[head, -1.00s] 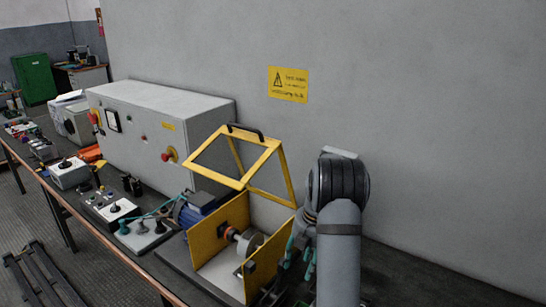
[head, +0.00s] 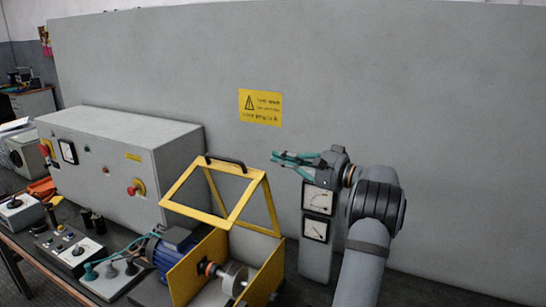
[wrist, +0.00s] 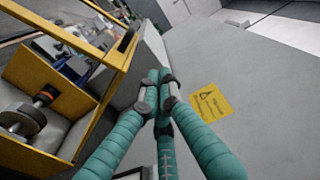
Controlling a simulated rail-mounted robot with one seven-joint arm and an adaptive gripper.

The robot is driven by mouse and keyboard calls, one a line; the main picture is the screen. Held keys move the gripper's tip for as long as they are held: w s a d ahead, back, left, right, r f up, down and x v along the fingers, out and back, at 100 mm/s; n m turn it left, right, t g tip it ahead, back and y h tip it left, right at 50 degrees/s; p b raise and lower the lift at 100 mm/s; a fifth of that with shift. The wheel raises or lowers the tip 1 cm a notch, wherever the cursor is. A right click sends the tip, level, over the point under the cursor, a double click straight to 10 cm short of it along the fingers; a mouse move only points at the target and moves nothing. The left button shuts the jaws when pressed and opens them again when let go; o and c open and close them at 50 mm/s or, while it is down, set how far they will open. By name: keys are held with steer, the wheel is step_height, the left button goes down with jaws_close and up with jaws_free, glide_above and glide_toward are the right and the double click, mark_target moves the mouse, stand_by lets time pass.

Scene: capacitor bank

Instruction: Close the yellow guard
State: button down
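The yellow guard (head: 232,217) is a hinged frame with clear panels and a black handle (head: 226,160) on its top edge. It stands raised and tilted above the yellow-sided housing (head: 198,262), leaving the shaft and disc (head: 232,277) inside exposed. My gripper (head: 276,157) is right of the handle at about its height, apart from the guard, with its teal fingers pointing left. In the wrist view, the finger tips (wrist: 159,77) meet with nothing between them. The guard frame (wrist: 62,35) and its handle (wrist: 126,40) are to their left there.
A blue motor (head: 172,248) sits left of the housing. A grey control cabinet (head: 120,165) with a red button stands behind to the left. Two gauges on a grey post (head: 318,213) are just below my gripper. The wall with a yellow warning sign (head: 260,107) is behind.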

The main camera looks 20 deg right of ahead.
mark_target(252, 170)
steer(key=w+a+p, duration=0.1)
steer(key=a+p, duration=0.1)
steer(key=w+a+p, duration=0.1)
steer(key=a+p, duration=0.1)
steer(key=w+a+p, duration=0.2)
steer(key=a, duration=0.1)
steer(key=shift+s+a+p, duration=0.15)
steer(key=shift+s+p, duration=0.2)
steer(key=shift+s, duration=0.05)
steer(key=shift+a+f, duration=0.15)
steer(key=shift+f, duration=0.1)
steer(key=shift+s+f, duration=0.1)
steer(key=shift+s, duration=0.05)
